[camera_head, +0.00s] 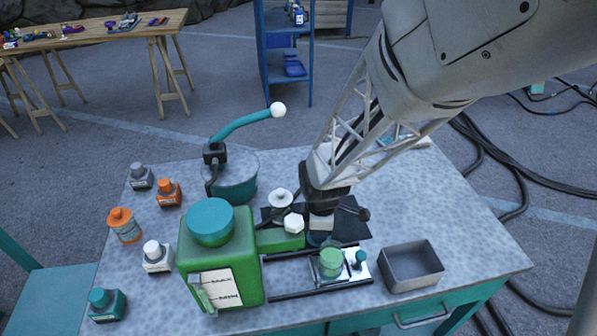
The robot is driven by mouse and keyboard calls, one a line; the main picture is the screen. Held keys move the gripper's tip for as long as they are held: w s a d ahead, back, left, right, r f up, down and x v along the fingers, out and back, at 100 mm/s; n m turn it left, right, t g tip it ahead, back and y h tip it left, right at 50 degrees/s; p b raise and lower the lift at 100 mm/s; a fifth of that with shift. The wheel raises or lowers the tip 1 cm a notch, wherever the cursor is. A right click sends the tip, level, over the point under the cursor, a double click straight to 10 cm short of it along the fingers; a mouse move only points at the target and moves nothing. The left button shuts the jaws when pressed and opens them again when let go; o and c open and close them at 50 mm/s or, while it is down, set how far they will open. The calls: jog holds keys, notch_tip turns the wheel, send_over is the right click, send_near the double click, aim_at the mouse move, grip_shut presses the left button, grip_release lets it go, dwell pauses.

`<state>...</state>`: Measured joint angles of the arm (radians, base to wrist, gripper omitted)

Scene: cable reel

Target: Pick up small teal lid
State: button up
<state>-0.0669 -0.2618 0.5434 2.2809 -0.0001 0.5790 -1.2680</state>
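Several teal, lid-like parts are in view, and I cannot tell for sure which is the small teal lid. A small teal cap (361,257) stands on the metal plate at the front of the black-railed fixture. A pale green round piece (331,260) stands beside it on the left. A dark teal rim (318,239) shows just under my gripper (321,222), mostly hidden. A larger teal lid (210,221) tops the green canister (225,270). My gripper points down over the fixture. Its fingers are too small and covered to show their opening or a hold.
A grey open bin (411,268) stands right of the fixture. A teal pot with a curved handle (234,182) stands behind the canister. Small bottles, including a teal one (106,304), line the left side. The table's right part (455,215) is clear.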

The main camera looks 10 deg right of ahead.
jog(key=c, duration=0.4)
notch_tip(320, 180, up, 10)
dwell(0.6)
jog(key=shift+s, duration=0.1)
dwell(0.6)
jog(key=s+r+n, duration=0.5)
jog(key=s+n, duration=0.2)
jog(key=s, duration=0.2)
jog(key=shift+d, duration=0.25)
jog(key=shift+s+r, duration=0.1)
dwell(0.5)
